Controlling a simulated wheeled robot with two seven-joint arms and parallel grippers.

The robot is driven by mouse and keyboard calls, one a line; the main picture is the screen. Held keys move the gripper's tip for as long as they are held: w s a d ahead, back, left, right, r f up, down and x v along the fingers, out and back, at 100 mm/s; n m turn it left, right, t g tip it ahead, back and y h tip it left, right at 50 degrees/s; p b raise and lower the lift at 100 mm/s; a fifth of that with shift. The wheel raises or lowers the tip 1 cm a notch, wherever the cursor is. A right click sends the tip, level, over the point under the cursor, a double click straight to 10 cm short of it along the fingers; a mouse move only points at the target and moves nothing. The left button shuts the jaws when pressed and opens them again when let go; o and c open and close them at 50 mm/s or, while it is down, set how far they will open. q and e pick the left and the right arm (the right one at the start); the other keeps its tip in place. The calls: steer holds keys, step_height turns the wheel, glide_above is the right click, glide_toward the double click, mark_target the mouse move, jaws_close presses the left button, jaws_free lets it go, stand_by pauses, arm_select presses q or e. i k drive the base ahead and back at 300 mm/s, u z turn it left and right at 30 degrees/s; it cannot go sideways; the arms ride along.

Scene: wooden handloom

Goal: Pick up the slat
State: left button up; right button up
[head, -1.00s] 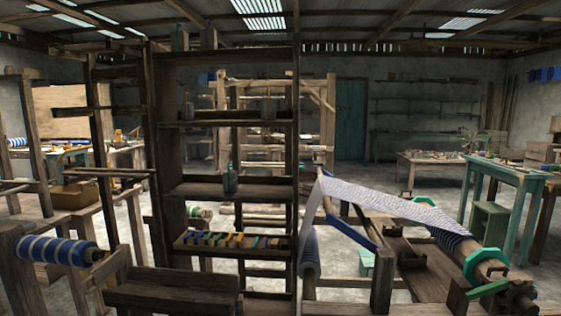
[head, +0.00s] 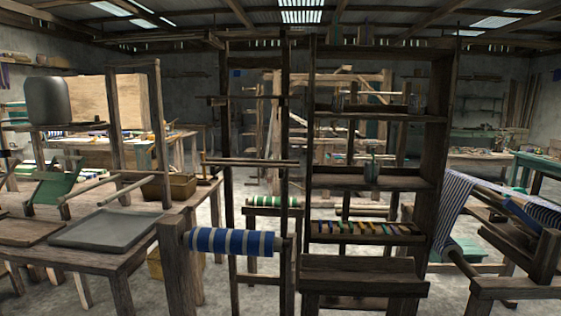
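I cannot pick out the slat for certain. Two thin wooden pieces (head: 122,190) jut out over the left table (head: 120,255), and a thin wooden bar (head: 250,163) crosses the upright frame in the middle; I cannot tell whether any of these is the slat. Neither of my grippers shows in the head view.
A grey tray (head: 108,229) lies on the left table. A blue-and-white striped roll (head: 232,242) sticks out beside the table's front post. A tall wooden shelf (head: 437,130) with a row of coloured pieces (head: 365,229) stands right of centre. A loom with striped cloth (head: 462,195) is at right.

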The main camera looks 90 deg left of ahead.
mark_target(208, 159)
steer(key=k, duration=0.55)
steer(key=u, duration=3)
